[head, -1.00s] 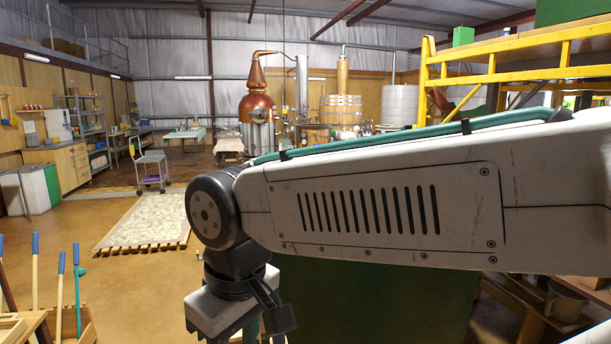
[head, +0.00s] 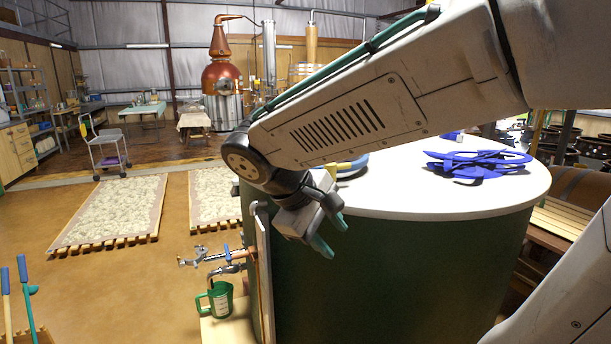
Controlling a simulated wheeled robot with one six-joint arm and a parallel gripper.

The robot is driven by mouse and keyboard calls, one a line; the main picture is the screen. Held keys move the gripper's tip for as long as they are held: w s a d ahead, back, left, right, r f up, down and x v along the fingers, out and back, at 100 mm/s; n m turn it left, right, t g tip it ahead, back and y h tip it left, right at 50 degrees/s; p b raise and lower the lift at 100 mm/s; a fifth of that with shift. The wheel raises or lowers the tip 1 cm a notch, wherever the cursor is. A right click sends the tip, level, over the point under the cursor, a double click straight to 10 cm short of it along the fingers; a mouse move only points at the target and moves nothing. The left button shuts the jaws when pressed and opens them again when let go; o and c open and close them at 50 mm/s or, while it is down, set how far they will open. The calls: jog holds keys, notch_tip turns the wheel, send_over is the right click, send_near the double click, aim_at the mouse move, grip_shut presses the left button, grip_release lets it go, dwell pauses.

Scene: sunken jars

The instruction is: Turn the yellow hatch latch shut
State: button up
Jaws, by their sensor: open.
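My gripper (head: 335,235) is open and empty, with its two teal fingertips pointing down and to the right. It shows in front of the side of a large dark green tank with a pale round top (head: 430,203). A yellow and dark blue piece (head: 350,168) shows at the far left of the tank top, partly hidden behind my wrist. I cannot tell whether it is the yellow hatch latch. No other likely latch shows, and my arm covers part of the tank top.
A blue looped object (head: 478,163) lies on the tank top. A metal tap with a blue handle (head: 225,255) sticks out at the tank's left, above a green jug (head: 216,299). Open floor and two pale beds on slats (head: 110,212) lie further left.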

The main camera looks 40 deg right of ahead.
jog(key=w+d+r+n+t+h, duration=0.15)
jog(key=w+h, duration=0.25)
jog(key=w, duration=0.5)
jog(key=w+r+n+t+h, duration=0.1)
jog(key=w+r+n+h, duration=0.3)
jog(key=w, duration=0.5)
jog(key=shift+m+h, duration=0.4)
jog(key=shift+m, duration=0.35)
jog(key=x, duration=0.8)
jog(key=shift+s+f, duration=0.15)
jog(key=shift+f, duration=0.15)
jog(key=shift+a, duration=0.1)
grip_shut()
